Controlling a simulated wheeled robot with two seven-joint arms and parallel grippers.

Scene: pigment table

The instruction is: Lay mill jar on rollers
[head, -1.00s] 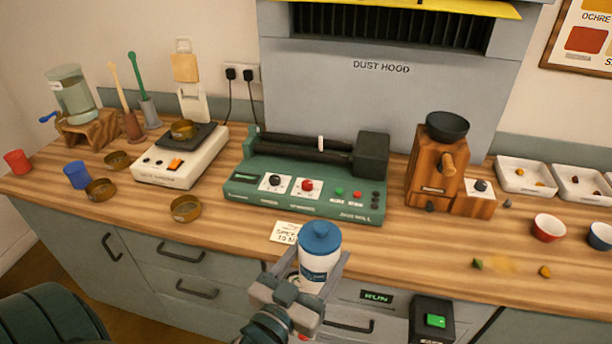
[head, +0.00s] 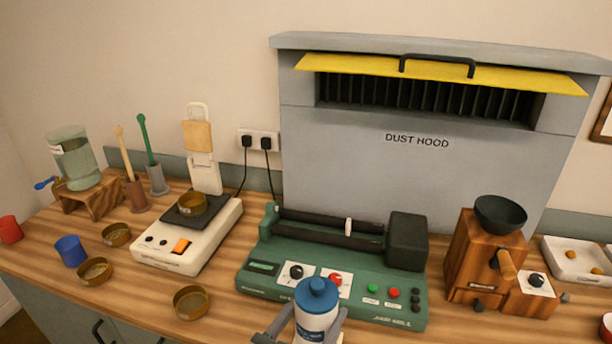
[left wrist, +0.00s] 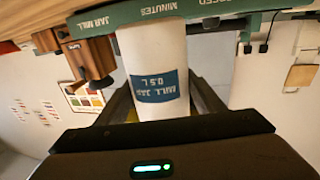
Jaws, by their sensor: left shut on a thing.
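The mill jar (head: 316,322) is white with a blue lid and a dark blue label. It stands upright at the bottom of the head view, in front of the jar mill (head: 345,306). My left gripper (head: 312,328) is shut on its sides. The left wrist view also shows the jar (left wrist: 152,62) between the fingers, with its label reading 0.5 L. The mill is green with two black rollers (head: 330,229), a white piece on them and a dark block at their right end. The rollers are empty. My right gripper is not in view.
A white balance (head: 180,248) with a brass dish stands left of the mill. Brass dishes and a blue cup (head: 70,251) lie further left. A wooden grinder (head: 485,262) stands to the right. The dust hood (head: 430,170) rises behind the mill.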

